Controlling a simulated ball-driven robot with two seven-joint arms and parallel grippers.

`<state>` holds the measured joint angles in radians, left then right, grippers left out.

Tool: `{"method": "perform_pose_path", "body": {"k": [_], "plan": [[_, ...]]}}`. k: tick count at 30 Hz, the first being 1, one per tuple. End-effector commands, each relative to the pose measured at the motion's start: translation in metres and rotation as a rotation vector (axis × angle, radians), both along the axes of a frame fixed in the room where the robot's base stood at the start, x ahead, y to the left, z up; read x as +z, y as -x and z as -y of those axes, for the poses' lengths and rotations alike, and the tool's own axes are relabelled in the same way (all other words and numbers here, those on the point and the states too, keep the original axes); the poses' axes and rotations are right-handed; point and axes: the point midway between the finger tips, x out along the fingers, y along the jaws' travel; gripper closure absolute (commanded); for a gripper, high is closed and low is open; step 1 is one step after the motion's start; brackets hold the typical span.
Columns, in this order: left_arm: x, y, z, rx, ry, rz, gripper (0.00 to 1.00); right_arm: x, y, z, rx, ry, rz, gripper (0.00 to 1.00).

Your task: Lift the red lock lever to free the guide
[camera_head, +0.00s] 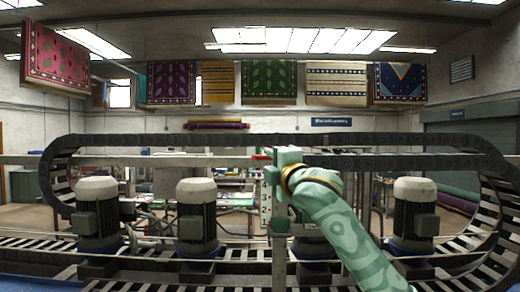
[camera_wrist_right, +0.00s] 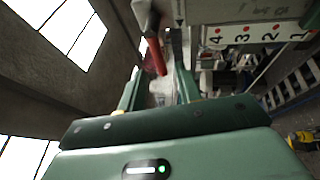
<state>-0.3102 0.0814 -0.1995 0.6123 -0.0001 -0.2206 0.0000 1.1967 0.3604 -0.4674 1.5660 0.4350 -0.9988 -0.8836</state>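The red lock lever (camera_wrist_right: 155,52) shows in the right wrist view, between the two fingers of my right gripper (camera_wrist_right: 158,82), near their tips. There is a visible gap to the fingers, and I cannot tell whether either one touches it. In the head view a small red part of the lever (camera_head: 262,157) shows just left of my right gripper (camera_head: 276,160), which hides the rest. The guide appears to be the upright post with a white numbered plate (camera_head: 266,200); the plate (camera_wrist_right: 258,35) also shows in the wrist view. My left gripper is out of view.
Grey motors with white caps (camera_head: 196,215) stand in a row along the machine. A black cable chain (camera_head: 400,140) loops around behind and beside my right arm. A horizontal rail (camera_head: 170,161) crosses behind the post. Rugs (camera_head: 269,82) hang high at the back.

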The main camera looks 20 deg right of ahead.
Motion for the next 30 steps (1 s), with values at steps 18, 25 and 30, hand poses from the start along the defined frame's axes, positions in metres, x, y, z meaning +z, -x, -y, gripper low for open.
{"method": "perform_pose_path", "body": {"k": [18,25,30], "plan": [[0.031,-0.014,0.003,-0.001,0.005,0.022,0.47,0.013,-0.069,-0.008,0.0,0.001,0.001,0.66],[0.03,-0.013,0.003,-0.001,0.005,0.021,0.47,0.013,-0.069,-0.008,0.0,0.0,0.001,0.82],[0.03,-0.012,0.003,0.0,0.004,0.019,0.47,0.013,-0.069,-0.008,0.0,0.0,0.001,1.0]]}}
